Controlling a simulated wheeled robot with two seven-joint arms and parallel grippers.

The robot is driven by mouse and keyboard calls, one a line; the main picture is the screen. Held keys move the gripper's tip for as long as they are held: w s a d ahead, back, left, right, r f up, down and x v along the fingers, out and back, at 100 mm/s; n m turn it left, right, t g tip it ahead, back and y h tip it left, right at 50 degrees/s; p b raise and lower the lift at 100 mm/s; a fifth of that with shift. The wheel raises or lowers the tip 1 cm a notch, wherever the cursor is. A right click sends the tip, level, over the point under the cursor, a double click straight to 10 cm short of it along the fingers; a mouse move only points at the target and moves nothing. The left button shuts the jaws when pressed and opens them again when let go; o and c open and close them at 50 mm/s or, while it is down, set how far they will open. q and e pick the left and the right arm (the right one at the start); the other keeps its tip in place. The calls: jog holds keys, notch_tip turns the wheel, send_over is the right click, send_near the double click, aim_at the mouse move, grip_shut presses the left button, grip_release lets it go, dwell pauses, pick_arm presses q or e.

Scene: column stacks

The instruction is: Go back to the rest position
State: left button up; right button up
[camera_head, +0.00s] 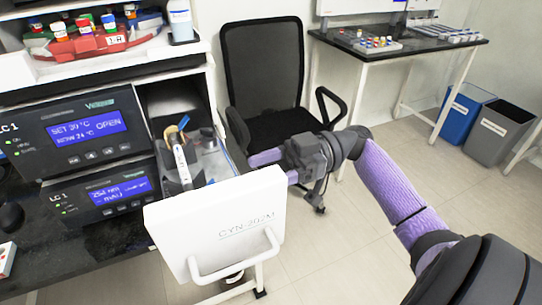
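My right gripper (270,162) comes in from the right on a purple arm, beside the right end of a pulled-out white drawer. Its two purple fingers stand apart, with nothing seen held between them. The lower finger is partly hidden by the white drawer front (215,220), marked CYN-202M. I cannot tell whether the fingers touch the drawer. The drawer holds a white labelled column (181,163) and dark parts. My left gripper is out of view.
Stacked instruments with blue screens (86,130) stand at left, under a shelf with a red rack (88,45). A black office chair (262,75) stands behind the drawer. A side table (400,45) and blue and grey bins (498,130) are at right. Open floor lies at lower centre.

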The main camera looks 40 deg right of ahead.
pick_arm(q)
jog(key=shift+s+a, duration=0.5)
pick_arm(e)
jog(key=shift+v, duration=1)
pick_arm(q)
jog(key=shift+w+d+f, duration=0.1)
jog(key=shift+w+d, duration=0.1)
pick_arm(e)
jog(key=shift+f, duration=0.1)
